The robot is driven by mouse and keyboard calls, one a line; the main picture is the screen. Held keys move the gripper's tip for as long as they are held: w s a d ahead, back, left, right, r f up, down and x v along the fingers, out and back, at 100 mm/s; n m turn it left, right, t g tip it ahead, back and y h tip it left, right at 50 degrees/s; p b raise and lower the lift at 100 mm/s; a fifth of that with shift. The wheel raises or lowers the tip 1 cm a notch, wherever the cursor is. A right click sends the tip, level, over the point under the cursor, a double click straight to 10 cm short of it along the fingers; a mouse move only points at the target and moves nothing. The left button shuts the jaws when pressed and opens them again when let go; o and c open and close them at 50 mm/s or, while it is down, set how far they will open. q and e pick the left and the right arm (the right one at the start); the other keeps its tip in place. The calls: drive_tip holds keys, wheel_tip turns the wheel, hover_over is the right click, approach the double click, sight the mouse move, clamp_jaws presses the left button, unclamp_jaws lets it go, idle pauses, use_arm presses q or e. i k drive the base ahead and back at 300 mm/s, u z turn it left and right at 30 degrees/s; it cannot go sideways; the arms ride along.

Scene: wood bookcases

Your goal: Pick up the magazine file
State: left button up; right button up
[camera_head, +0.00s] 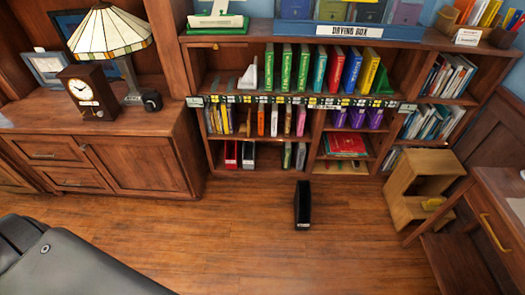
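A black upright box shaped like a magazine file (303,206) stands alone on the wood floor (240,235), just in front of the bookcase. A small light label shows low on its near face. A red file (231,155) and a whitish file (248,155) stand side by side in the bottom left compartment of the bookcase (320,55). Neither of my grippers is in view, and nothing touches the black file.
A wooden step stool (405,180) and a desk (500,200) with a drawer stand at the right. A cabinet (140,165) is at the left. A dark grey rounded object (75,265) fills the lower left. The floor around the black file is clear.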

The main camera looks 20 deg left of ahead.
sight(248, 148)
drive_tip(key=z, duration=1.2)
drive_tip(key=i, duration=0.8)
drive_tip(key=u, duration=2.35)
